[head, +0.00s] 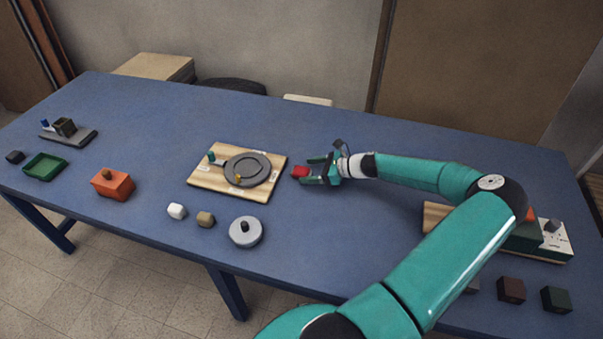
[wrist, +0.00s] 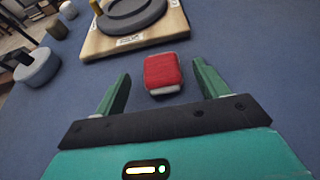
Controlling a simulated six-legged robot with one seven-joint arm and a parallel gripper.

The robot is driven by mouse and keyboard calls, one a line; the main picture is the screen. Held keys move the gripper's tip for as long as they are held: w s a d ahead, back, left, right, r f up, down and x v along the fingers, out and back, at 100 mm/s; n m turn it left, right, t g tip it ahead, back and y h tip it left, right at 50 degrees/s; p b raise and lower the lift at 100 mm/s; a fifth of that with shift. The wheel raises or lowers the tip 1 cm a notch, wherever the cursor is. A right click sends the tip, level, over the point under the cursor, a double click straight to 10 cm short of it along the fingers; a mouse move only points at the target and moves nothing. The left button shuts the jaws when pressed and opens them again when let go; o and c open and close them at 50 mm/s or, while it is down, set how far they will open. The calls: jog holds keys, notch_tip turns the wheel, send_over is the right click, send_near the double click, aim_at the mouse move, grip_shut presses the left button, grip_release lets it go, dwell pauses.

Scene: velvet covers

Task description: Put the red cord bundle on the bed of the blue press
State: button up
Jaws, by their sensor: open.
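The red cord bundle (head: 300,172) is a small red block-like roll with pale ends, near the middle of the blue table. In the wrist view the bundle (wrist: 163,72) shows between the green fingertips, with a visible gap on each side. My gripper (head: 309,171) is open around or just short of it; the exact depth is hard to tell. At the far left is a small device with a grey base (head: 82,138), a dark block and a blue knob. It may be the blue press, but I cannot tell for sure.
A wooden board with a grey ring dial (head: 205,180) is just left of the bundle. Dark cubes (head: 511,290) are at right.

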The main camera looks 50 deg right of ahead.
aim_at(300, 170)
jog(key=shift+x, duration=2)
jog(key=c, duration=1.1)
jog(key=shift+r, duration=0.15)
jog(key=shift+r, duration=0.55)
notch_tip(300, 170, up, 2)
jog(key=shift+s+a+r, duration=0.15)
jog(key=shift+r, duration=0.1)
jog(key=s+a+r, duration=0.2)
jog(key=a+r, duration=0.1)
jog(key=a, duration=0.1)
jog(key=s+a+r, duration=0.2)
jog(key=a+r, duration=0.1)
jog(key=s+a+r, duration=0.2)
jog(key=a+r, duration=0.1)
jog(key=a, duration=0.1)
jog(key=shift+s+a+r, duration=0.15)
jog(key=shift+s+a, duration=0.25)
